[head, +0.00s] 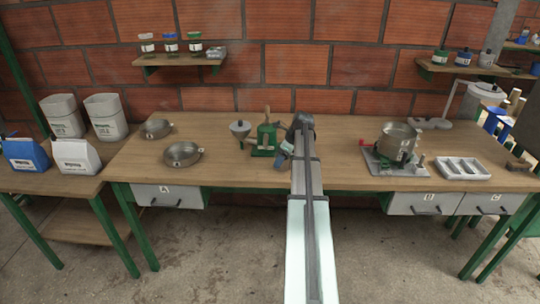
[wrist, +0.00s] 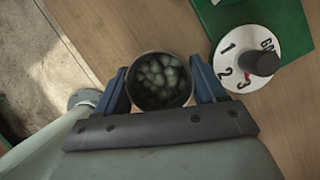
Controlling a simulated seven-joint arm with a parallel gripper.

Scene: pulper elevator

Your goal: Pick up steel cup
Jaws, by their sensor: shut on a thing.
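The steel cup (wrist: 160,103) shows from above in the wrist view, round and dark-walled, with several greenish rounded pieces in it. My gripper (wrist: 160,88) has its two blue fingers on the left and right sides of the cup and is shut on it. The cup is small there and mostly hidden by my gripper. I cannot tell whether its base touches the bench.
A white numbered dial (wrist: 246,58) on a green base is close to the right finger. A grey funnel (head: 240,129) stands left of the pulper. Metal pans (head: 183,154) are farther left. A pot (head: 398,137) and white tray (head: 463,169) stand right. Bench between pans and funnel is clear.

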